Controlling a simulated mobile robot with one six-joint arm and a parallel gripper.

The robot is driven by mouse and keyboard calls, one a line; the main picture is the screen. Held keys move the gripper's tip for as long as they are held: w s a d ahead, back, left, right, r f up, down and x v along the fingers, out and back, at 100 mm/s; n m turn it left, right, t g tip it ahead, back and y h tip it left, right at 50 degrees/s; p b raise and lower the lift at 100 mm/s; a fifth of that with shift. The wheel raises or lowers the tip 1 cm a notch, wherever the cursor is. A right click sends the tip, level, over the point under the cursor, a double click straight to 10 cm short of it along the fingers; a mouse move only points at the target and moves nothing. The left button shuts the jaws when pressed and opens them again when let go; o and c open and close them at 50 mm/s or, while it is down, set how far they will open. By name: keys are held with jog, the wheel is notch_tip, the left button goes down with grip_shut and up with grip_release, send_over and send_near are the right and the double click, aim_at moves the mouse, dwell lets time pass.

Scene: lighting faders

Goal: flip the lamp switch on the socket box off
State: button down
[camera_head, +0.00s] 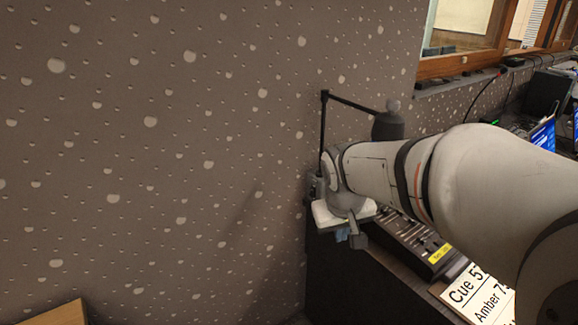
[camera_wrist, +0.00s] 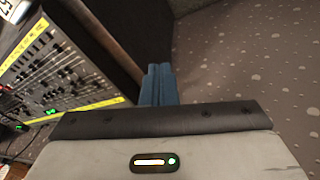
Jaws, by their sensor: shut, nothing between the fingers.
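My gripper (camera_head: 351,239) is at the left end of the desk in the head view, its blue fingers low beside the console. In the wrist view the two blue fingers (camera_wrist: 158,70) lie side by side, shut and empty, over the dark desk edge and the floor or wall beyond. A black jointed desk lamp (camera_head: 324,125) stands behind my wrist, with a dark shade (camera_head: 388,124); my arm hides its lower part. I cannot make out the socket box or its switch in either view.
The fader console (camera_head: 418,238) with yellow labels lies right of my gripper; it also shows in the wrist view (camera_wrist: 55,72). A cue card (camera_head: 480,297) lies in front. A speckled wall (camera_head: 150,160) fills the left. Laptops and cables are far right.

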aim_at(312, 192)
jog(key=w+a+f+n+t+b, duration=0.1)
jog(key=w+a+f, duration=0.2)
jog(key=w, duration=1)
jog(key=w+a+f+n+t+h+b, duration=0.1)
jog(key=w+a+f, duration=0.3)
jog(key=w, duration=1)
jog(key=shift+w+n+t+b, duration=0.3)
jog(key=shift+n+t, duration=0.3)
jog(key=shift+n, duration=0.2)
jog(key=shift+f, duration=0.15)
jog(key=w+d+f, duration=0.2)
jog(key=f, duration=0.1)
jog(key=w+d+f, duration=0.1)
jog(key=w+f, duration=0.1)
jog(key=w+d+f, duration=0.2)
jog(key=w+f, duration=0.1)
jog(key=shift+d+f, duration=0.3)
